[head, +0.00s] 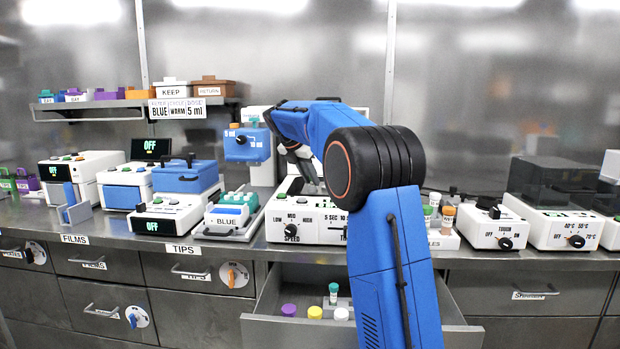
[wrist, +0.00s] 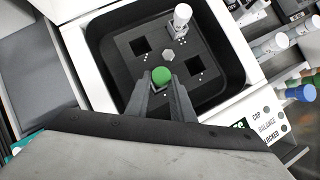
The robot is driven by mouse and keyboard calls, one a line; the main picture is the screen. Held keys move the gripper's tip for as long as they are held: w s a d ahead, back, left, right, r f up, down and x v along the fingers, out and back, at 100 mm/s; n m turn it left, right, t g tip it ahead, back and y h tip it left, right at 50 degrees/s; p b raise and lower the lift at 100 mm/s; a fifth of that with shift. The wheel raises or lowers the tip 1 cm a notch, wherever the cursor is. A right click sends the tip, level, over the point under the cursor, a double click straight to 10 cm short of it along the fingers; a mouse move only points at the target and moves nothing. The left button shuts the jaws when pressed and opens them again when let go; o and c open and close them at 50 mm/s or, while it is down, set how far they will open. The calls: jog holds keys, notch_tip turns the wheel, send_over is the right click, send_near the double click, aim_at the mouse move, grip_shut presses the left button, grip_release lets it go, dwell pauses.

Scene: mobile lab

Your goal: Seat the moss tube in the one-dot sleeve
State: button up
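The moss tube shows in the wrist view as a round green cap (wrist: 161,75); its body is hidden below. My gripper (wrist: 161,82) is shut on it, one grey finger at each side. It is over the near corner of a dark square rotor plate (wrist: 168,55) in a black basin. A small white dot lies beside that corner, partly behind the fingers. The sleeve there is hidden, and I cannot tell whether the tube is inside it or above it.
A white-capped tube (wrist: 182,16) stands at the plate's far corner; two square sleeves (wrist: 140,46) (wrist: 193,66) look empty. The basin has black walls and a white housing. Capped tubes (wrist: 283,40) stand close at right. An open drawer (head: 272,325) holds several capped tubes below the bench.

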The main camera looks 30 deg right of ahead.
jog(key=o, duration=0.4)
jog(key=shift+c, duration=0.2)
jog(key=shift+r, duration=0.15)
jog(key=v, duration=1.2)
